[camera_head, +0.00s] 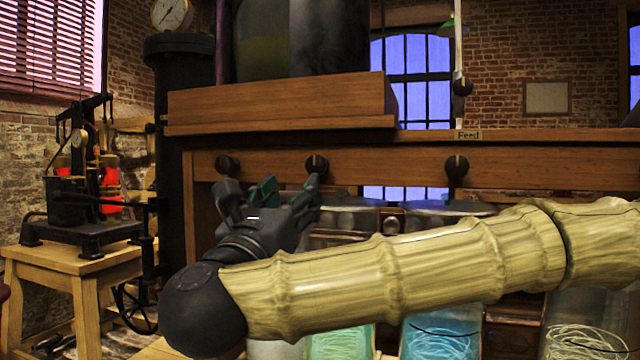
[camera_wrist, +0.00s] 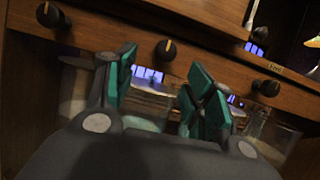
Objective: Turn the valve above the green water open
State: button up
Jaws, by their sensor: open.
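A row of round black valve knobs with pale pointer marks is on the wooden rail. The middle knob (camera_head: 317,164) is roughly above the jar of green water (camera_head: 340,343), whose upper part my arm hides. In the wrist view, this knob (camera_wrist: 166,49) shows beyond the gap between my fingers, its mark close to upright. The left knob (camera_head: 228,166) and right knob (camera_head: 456,168) flank it. My gripper (camera_head: 270,195), with teal finger pads, is open and empty, in front of and below the left and middle knobs. It also shows in the wrist view (camera_wrist: 163,88).
A jar of blue water (camera_head: 440,335) and a jar with pale coils (camera_head: 585,342) stand to the right, below my arm. A wooden trough (camera_head: 280,105) sits above the rail. A black pump (camera_head: 90,215) stands on a wooden table (camera_head: 85,265) at left.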

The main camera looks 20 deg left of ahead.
aim_at(314, 166)
jog(key=shift+m, duration=0.3)
jog(key=x, duration=0.7)
jog(key=d+x, duration=0.1)
jog(key=x, duration=0.3)
jog(key=shift+s+r, duration=0.1)
jog(key=shift+r, duration=0.25)
jog(key=shift+a, duration=0.1)
